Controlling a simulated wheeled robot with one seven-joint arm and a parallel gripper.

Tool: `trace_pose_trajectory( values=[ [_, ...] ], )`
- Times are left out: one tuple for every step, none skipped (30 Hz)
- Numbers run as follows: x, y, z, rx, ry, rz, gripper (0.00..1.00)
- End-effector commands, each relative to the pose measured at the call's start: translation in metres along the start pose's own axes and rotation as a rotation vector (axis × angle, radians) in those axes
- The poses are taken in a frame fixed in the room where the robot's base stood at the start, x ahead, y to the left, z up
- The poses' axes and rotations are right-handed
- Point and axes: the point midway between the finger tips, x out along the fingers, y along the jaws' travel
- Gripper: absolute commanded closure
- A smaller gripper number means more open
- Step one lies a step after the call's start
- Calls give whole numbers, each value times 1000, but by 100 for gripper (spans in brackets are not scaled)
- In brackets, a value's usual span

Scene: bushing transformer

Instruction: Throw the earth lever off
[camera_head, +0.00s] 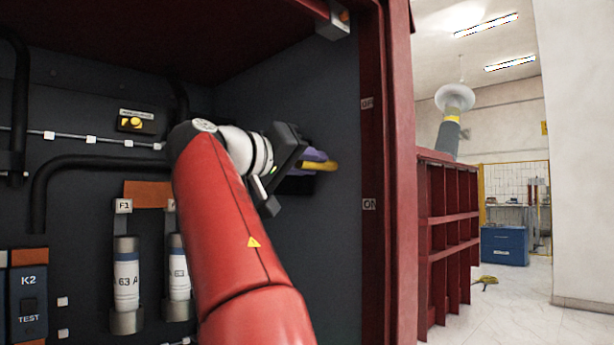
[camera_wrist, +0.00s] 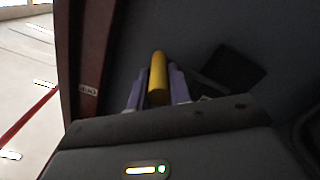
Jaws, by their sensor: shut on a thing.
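The earth lever is a yellow bar (camera_head: 320,166) on the right inner wall of the red cabinet, between the OFF label (camera_head: 367,103) above and the ON label (camera_head: 369,204) below. My gripper (camera_head: 312,160) is shut on the lever, its purple fingers on either side of it. In the wrist view the lever (camera_wrist: 158,78) stands between the two purple fingers (camera_wrist: 157,90) with its rounded end towards the top. A black plate (camera_wrist: 234,70) shows beside it. The lever's pivot is mostly hidden by my gripper.
The cabinet's right post (camera_head: 388,260) stands close to the right of my gripper. On the back panel are fuses (camera_head: 127,275), black pipes (camera_head: 95,162) and the K2 unit (camera_head: 28,300). Open floor (camera_head: 520,310) lies outside to the right.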

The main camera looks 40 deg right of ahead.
Motion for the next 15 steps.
trace_pose_trajectory(
  values=[
    [0, 3, -2, -13, 0, 3, 100],
    [0, 4, -3, -23, 0, 3, 100],
    [0, 5, -5, -36, 0, 3, 100],
    [0, 7, -6, -42, 0, 4, 100],
    [0, 7, -7, -41, 0, 3, 100],
    [0, 8, -8, -39, 1, 3, 100],
    [0, 8, -8, -40, 0, 4, 100],
    [0, 10, -9, -39, 0, 4, 100],
    [0, 10, -10, -38, 1, 3, 100],
    [0, 11, -11, -38, 1, 4, 100],
    [0, 11, -12, -39, 1, 4, 100],
    [0, 12, -13, -38, 1, 4, 100],
    [0, 13, -13, -37, 1, 3, 100],
    [0, 13, -14, -37, 2, 3, 100],
    [0, 14, -15, -38, 1, 4, 100]
  ],
)
